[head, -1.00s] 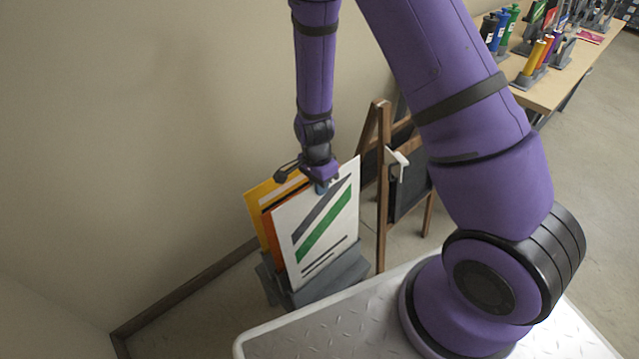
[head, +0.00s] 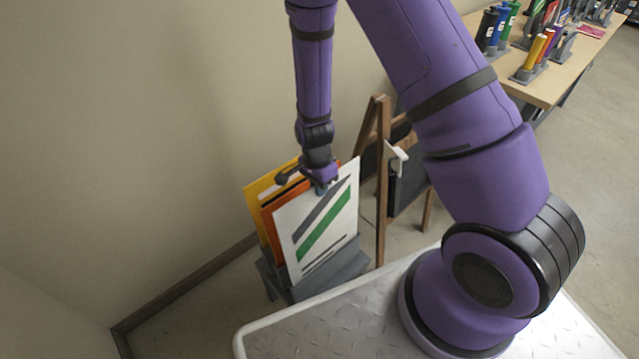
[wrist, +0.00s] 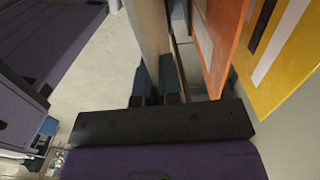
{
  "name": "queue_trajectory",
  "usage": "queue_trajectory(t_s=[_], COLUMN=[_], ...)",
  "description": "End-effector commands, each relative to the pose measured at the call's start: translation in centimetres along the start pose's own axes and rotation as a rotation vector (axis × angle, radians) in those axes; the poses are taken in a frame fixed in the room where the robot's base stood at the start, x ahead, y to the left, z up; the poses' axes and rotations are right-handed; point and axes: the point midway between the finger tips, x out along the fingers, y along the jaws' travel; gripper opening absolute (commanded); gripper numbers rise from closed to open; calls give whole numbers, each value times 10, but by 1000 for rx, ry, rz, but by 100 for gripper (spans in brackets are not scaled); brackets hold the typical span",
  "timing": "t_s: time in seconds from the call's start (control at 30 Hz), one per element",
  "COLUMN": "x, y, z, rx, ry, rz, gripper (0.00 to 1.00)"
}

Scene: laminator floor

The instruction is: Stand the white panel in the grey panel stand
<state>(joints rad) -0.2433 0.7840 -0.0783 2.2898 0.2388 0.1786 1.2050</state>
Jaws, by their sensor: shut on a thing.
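The white panel (head: 318,228) has grey and green diagonal stripes. It stands nearly upright in the head view, in front of an orange panel (head: 268,217) and a yellow panel (head: 254,195). My gripper (head: 322,188) is shut on its top edge. In the wrist view, the white panel (wrist: 151,28) shows as a pale slab running out from between my fingers (wrist: 157,85). The grey panel stand (head: 335,276) is on the floor beneath the panels. The white panel's lower edge is at the stand; I cannot tell how deep it sits in its slot.
A wooden easel (head: 382,185) with a dark board stands close on the right of the panels. A wall (head: 130,150) is behind and left. A table (head: 550,80) with bottles is at the back right. The orange panel (wrist: 222,38) is close beside my fingers in the wrist view.

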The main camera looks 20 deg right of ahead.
Motion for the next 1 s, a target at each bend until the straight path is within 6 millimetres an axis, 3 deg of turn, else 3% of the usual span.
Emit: queue_trajectory(t_s=[1.0], x=[61], y=[0], z=[0], rx=[-1], ry=[-1], rz=[1], gripper=[0])
